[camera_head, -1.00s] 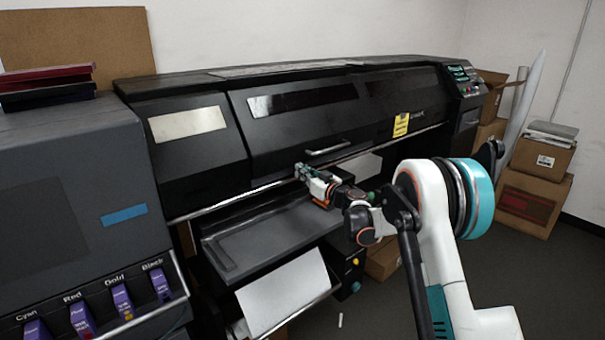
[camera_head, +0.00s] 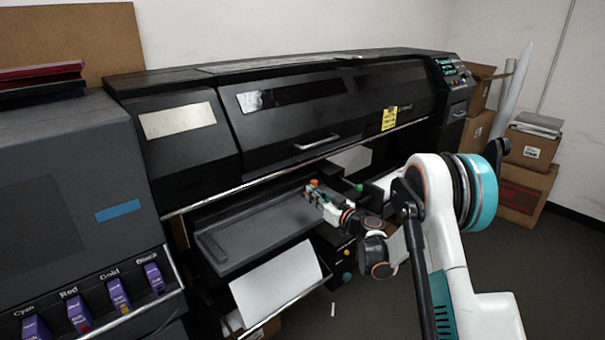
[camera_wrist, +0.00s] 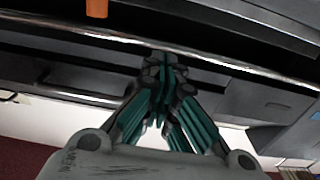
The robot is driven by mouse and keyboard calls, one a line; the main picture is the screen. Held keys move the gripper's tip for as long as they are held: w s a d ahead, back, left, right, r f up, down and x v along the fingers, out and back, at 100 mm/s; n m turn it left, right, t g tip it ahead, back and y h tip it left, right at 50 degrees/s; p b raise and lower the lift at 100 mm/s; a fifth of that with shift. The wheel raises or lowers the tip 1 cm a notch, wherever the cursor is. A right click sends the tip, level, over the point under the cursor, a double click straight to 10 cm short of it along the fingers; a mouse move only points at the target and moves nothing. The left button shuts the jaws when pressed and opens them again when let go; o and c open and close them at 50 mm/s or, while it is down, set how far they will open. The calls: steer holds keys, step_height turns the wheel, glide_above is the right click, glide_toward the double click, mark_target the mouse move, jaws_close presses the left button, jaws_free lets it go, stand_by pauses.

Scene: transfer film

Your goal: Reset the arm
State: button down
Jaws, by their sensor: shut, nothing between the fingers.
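My gripper (camera_head: 313,190) is shut and empty at the end of my white and teal arm. It is in front of the large black printer (camera_head: 290,130), below the lid handle and over the right part of the grey tray (camera_head: 265,225). I cannot tell whether it touches the tray. In the wrist view, the teal-padded fingers of my gripper (camera_wrist: 163,65) meet at their tips, close in the picture to a long metal bar (camera_wrist: 100,37).
A grey ink unit (camera_head: 60,190) with several labelled cartridges stands at the left. White paper (camera_head: 275,285) hangs below the tray. Cardboard boxes (camera_head: 525,195) and a white roll stand at the right. An orange piece (camera_wrist: 97,8) shows at the wrist view's top. Dark floor lies clear at lower right.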

steer(key=s+a+r+m+g+h, duration=0.1)
steer(key=s+r+g+h, duration=0.1)
steer(key=s+r, duration=0.65)
steer(key=s+r+m+g+h, duration=0.1)
steer(key=s+r+g, duration=0.35)
steer(key=s, duration=0.75)
steer(key=s+d+f+m+h, duration=0.1)
steer(key=s+d+h, duration=0.1)
steer(key=s, duration=0.8)
steer(key=s+d+f+m+g+h, duration=0.1)
steer(key=s+d, duration=0.4)
steer(key=s, duration=0.5)
steer(key=s+d+f+m+h, duration=0.1)
steer(key=s+d+m+h, duration=0.2)
steer(key=s, duration=0.8)
steer(key=shift+d+h, duration=0.4)
steer(key=shift+h, duration=0.5)
steer(key=shift+r, duration=0.1)
